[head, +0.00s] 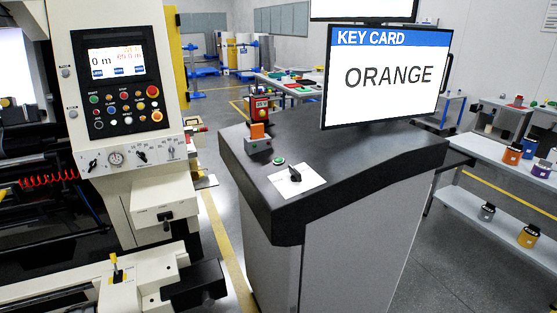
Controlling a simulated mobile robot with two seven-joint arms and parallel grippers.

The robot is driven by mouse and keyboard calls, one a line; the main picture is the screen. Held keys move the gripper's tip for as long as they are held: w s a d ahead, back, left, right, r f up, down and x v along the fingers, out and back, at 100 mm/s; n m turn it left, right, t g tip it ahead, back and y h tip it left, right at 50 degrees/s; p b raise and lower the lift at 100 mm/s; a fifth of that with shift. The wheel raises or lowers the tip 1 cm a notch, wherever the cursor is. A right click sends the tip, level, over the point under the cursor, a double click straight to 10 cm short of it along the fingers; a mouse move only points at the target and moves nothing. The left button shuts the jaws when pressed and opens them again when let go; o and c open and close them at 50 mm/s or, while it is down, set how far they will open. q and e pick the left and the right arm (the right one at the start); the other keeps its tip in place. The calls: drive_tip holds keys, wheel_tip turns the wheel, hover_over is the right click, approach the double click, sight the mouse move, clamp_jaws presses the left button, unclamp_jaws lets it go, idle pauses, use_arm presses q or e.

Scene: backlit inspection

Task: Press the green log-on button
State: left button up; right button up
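An orange block or card (257,131) stands upright in a small dark holder with an orange front (259,146), just behind and left of the button. A monitor (385,78) on the console reads "KEY CARD" and "ORANGE". Neither of my grippers is in view, and nothing covers the button.
A black rotary knob (295,174) is on the white plate. A red device with a display (261,105) stands behind the holder. A machine with a control panel (120,75) stands at left. Shelves with coloured containers (512,154) are at right.

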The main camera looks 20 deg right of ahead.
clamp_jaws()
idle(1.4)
